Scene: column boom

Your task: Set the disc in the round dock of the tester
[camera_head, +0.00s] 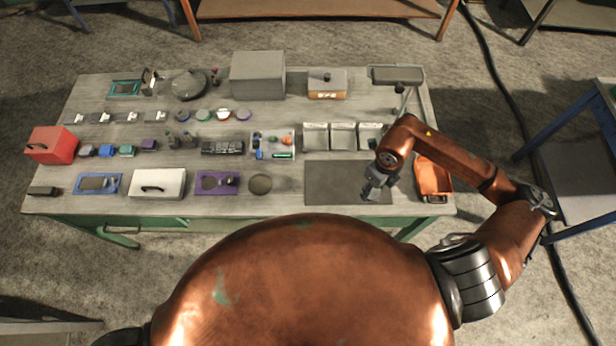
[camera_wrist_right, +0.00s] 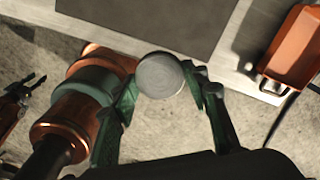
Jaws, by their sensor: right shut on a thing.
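My right gripper (camera_head: 374,190) is over the front edge of the dark mat, near the table's front right. In the right wrist view, its green fingers (camera_wrist_right: 163,95) are shut on a round grey disc (camera_wrist_right: 160,75), held between the tips with its flat face to the camera. The disc is hidden or too small to make out in the head view. A purple unit (camera_head: 232,177) with a dark round spot lies at the front middle of the table; I cannot tell for sure that it is the tester. A dark jaw-like part (camera_wrist_right: 18,92), perhaps my left gripper, shows at the wrist view's left edge.
The dark mat (camera_head: 333,181) is bare. An orange bin (camera_head: 434,178) stands to its right. A dark round pad (camera_head: 260,184), a white box (camera_head: 158,184) and a blue-framed unit (camera_head: 112,183) line the front. Open trays (camera_head: 343,136) and a parts tray (camera_head: 283,134) stand behind.

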